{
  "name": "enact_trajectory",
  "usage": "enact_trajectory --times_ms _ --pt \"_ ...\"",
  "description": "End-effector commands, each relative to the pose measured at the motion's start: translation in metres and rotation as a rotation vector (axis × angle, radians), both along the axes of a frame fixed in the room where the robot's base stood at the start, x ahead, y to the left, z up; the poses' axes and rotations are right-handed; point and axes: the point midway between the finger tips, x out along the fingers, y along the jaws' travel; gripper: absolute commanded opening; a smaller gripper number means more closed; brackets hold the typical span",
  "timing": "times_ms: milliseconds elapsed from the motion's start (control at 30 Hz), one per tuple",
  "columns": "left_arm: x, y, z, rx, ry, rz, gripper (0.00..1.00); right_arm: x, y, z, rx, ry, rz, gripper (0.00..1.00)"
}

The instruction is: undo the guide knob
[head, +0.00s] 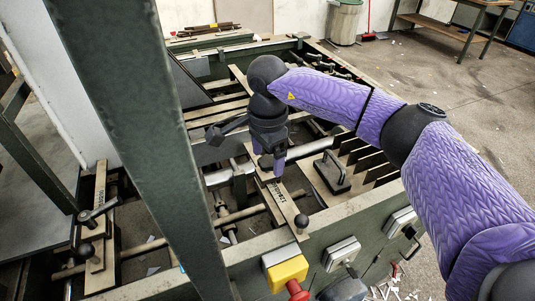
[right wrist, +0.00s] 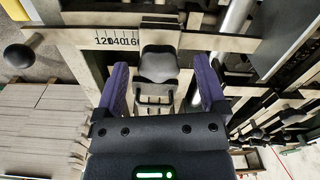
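My right gripper (head: 272,160) points down over the ruled guide bar (head: 284,204) of the feeder in the head view. A dark rounded knob (head: 265,162) shows by its fingers there, partly hidden by the gripper. In the right wrist view the dark knob (right wrist: 160,64) lies between the two purple fingers (right wrist: 162,88), with a gap on each side. The gripper is open and holds nothing. The bar (right wrist: 85,39) carries printed numbers beside the knob. My left gripper is not in view.
A ball-ended lever (head: 301,221) stands at the bar's near end. A plate with a black handle (head: 332,172) lies to the right. Another guide with a lever (head: 98,212) is at the left. A green post (head: 150,130) crosses the head view. A yellow box with a red button (head: 288,272) is at the front.

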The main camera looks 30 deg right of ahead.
Motion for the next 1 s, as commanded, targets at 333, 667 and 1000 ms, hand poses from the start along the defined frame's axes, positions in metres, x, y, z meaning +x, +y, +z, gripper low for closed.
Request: enact_trajectory --times_ms 333,667,1000 --pt "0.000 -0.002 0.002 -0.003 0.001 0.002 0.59 0.000 0.000 0.011 -0.001 0.000 0.000 0.91" --pt "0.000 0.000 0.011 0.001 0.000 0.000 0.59 0.000 0.000 0.088 0.000 -0.001 -0.001 0.91" --pt "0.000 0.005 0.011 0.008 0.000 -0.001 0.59 0.000 0.000 0.099 0.000 0.002 0.000 0.91"
